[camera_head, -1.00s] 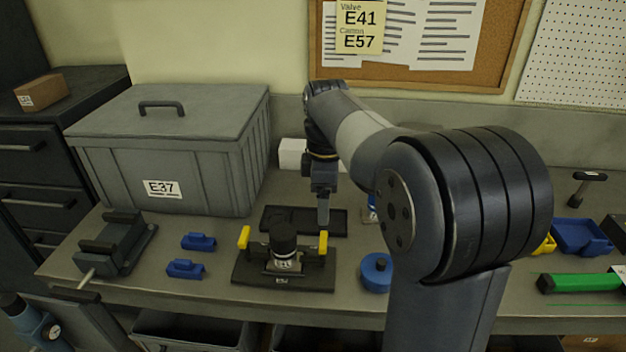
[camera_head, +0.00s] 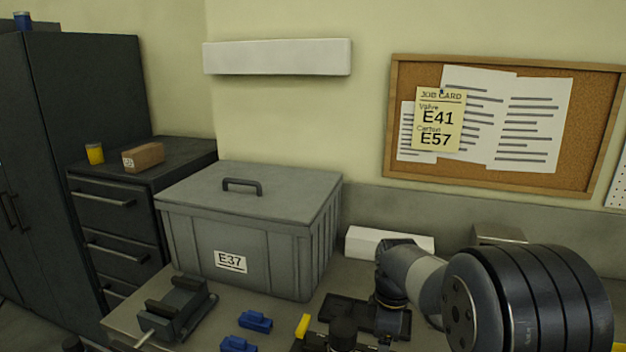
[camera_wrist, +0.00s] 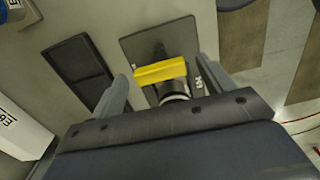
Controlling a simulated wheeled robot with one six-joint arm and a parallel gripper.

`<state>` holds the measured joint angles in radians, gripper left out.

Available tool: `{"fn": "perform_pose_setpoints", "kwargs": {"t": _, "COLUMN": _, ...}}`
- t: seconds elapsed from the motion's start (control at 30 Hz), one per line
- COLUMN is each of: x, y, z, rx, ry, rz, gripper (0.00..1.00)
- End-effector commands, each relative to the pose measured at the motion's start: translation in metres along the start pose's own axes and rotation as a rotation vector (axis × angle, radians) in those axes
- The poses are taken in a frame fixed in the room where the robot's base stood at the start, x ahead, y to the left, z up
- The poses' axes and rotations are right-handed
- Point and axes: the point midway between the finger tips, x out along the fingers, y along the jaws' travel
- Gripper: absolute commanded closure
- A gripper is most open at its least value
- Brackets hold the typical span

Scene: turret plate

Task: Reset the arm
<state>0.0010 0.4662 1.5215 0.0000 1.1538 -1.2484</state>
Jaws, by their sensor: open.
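My gripper (camera_wrist: 162,68) is open in the wrist view, its two fingers apart with nothing held between them. Beyond the fingers is the dark turret plate (camera_wrist: 135,45), with a yellow clamp piece (camera_wrist: 160,73) and a round dark part partly hidden behind my gripper body. In the head view my arm (camera_head: 412,272) reaches over the bench at the lower right, and my gripper is mostly cut off by the bottom edge. The black knob (camera_head: 343,333) and a yellow clamp piece (camera_head: 302,326) show at that edge.
A lidded grey crate (camera_head: 290,255) marked E37 stands left of my arm. A dark vise-like fixture (camera_head: 180,310) and blue blocks (camera_head: 255,321) lie before it. A dark flat tray (camera_head: 340,308) and white box (camera_head: 365,242) are near my arm. A job card (camera_head: 438,120) hangs behind.

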Motion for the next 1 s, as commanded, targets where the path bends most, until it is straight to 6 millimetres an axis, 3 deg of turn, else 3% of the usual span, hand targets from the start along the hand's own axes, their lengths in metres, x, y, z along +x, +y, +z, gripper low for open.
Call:
{"fn": "perform_pose_setpoints", "kwargs": {"t": 0.37, "x": -0.009, "y": 0.001, "z": 0.0, "rx": -0.027, "ry": 0.001, "rz": 0.003, "gripper": 0.24}}
{"fn": "perform_pose_setpoints", "kwargs": {"t": 0.9, "x": -0.11, "y": 0.001, "z": -0.001, "rx": -0.025, "ry": 0.002, "rz": 0.006, "gripper": 0.24}}
{"fn": "perform_pose_setpoints", "kwargs": {"t": 0.93, "x": -0.111, "y": 0.0, "z": 0.0, "rx": -0.025, "ry": 0.001, "rz": 0.002, "gripper": 0.24}}
{"fn": "perform_pose_setpoints", "kwargs": {"t": 1.0, "x": -0.091, "y": -0.001, "z": 0.0, "rx": -0.025, "ry": -0.002, "rz": -0.006, "gripper": 0.24}}
